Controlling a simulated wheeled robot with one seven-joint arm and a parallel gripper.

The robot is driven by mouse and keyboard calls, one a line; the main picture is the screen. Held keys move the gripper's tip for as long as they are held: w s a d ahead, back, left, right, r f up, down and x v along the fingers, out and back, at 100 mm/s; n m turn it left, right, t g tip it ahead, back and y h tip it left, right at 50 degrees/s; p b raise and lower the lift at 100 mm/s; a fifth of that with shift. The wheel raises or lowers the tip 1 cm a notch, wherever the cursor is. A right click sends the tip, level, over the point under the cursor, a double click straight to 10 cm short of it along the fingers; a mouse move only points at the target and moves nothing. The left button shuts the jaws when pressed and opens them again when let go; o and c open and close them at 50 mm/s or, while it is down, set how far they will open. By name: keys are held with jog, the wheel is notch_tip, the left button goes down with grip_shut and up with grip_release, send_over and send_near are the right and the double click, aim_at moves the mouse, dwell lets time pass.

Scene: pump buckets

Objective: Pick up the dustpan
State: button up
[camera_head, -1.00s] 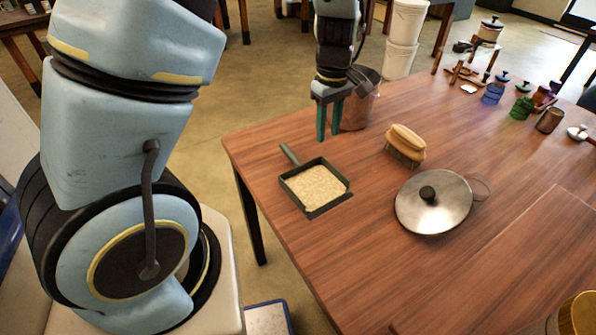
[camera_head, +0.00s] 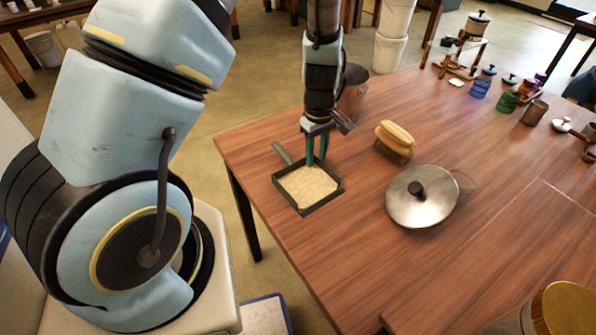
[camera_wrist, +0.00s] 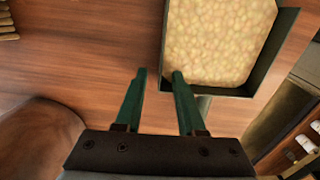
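The dustpan (camera_head: 325,199) is a dark green square pan filled with pale tan grains. It lies flat on the wooden table near the left edge, its handle (camera_head: 282,153) pointing to the far left. My gripper (camera_head: 316,161) points down with two green fingers apart and nothing visible between them. It is at the far side of the pan, to the right of the handle. In the wrist view, the pan (camera_wrist: 272,52) is just beyond the fingertips (camera_wrist: 158,74). A bit of the handle shows beside the right finger, mostly hidden.
A brush (camera_head: 395,140) and a round metal lid (camera_head: 422,205) lie to the right on the table (camera_head: 370,265). Several jars stand far right. The table's left edge is close to the dustpan.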

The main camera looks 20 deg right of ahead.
jog(key=shift+c, duration=0.3)
grip_shut()
dwell(1.0)
